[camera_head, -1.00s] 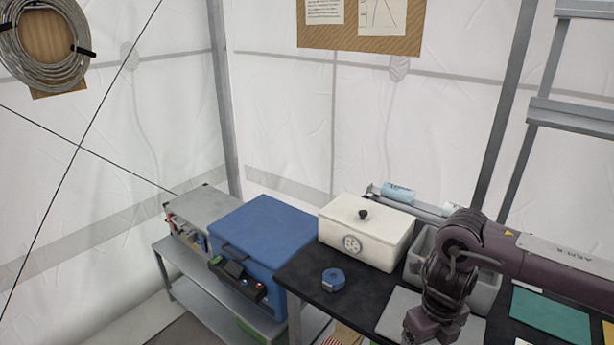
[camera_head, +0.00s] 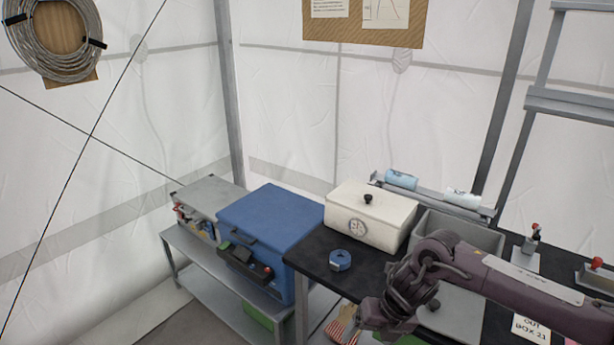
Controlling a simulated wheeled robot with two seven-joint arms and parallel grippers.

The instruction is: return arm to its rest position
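My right arm (camera_head: 510,290) comes in from the lower right and reaches left over the black table (camera_head: 312,262). Its bent wrist end (camera_head: 388,318) is low in the picture, over the table's front part. I see no gripper fingers on it. My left arm and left gripper are not in view.
On the table are a blue tape roll (camera_head: 340,260), a white box with a dial (camera_head: 368,215), a grey bin (camera_head: 458,232), an "OUT BOX" card (camera_head: 530,328) and red-handled clamps (camera_head: 527,250). A blue case (camera_head: 268,225) stands on the grey bench (camera_head: 190,250) to the left.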

